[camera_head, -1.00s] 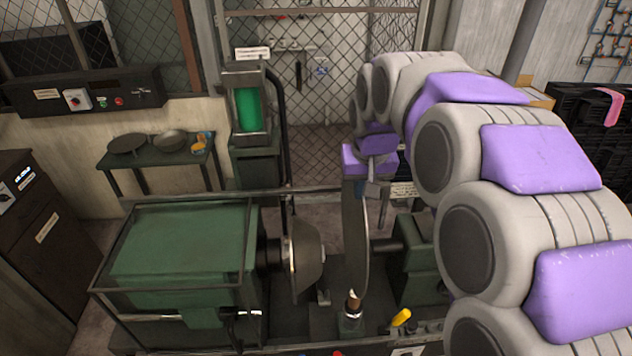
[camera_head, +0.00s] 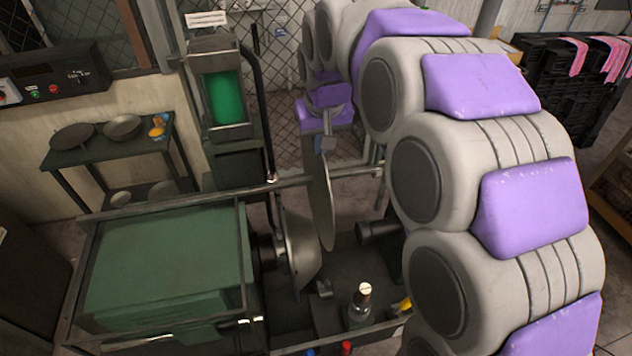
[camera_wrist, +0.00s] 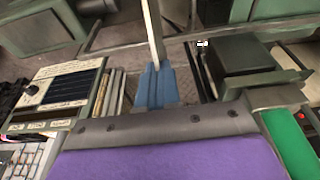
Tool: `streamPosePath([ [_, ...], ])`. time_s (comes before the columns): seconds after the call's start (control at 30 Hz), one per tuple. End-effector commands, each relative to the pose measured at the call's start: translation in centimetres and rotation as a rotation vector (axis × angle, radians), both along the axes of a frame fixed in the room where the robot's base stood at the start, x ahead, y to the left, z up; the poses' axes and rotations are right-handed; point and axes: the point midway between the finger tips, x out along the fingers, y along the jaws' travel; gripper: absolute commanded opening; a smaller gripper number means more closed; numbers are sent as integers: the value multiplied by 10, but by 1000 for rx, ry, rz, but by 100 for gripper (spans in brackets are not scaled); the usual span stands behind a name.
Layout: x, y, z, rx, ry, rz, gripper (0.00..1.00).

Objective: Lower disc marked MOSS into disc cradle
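A thin grey metal disc (camera_head: 320,205) hangs on edge, nearly upright, in the head view. It is to the right of the lathe's rounded metal form (camera_head: 303,250), with its lower edge above the lathe bed. My gripper (camera_head: 324,143) is at the disc's top edge; its fingers are small there. In the wrist view its blue fingers (camera_wrist: 155,88) are closed around the disc's pale edge (camera_wrist: 152,30). No MOSS marking is readable on the disc. I cannot make out the disc cradle for certain in either view.
The green lathe (camera_head: 165,260) with its railing fills the lower left. A bottle (camera_head: 360,306) stands on the bed in front of the disc. A small table (camera_head: 70,157) holds pans. A labelled panel with slats beside it (camera_wrist: 65,95) is left of my fingers in the wrist view.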

Motion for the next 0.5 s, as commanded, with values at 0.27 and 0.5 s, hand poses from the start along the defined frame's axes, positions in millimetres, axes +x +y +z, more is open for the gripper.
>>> streamPosePath([
  [0.27,-1,-14,-21,10,5,1,0],
  [0.5,0,-9,-47,6,4,0,0],
])
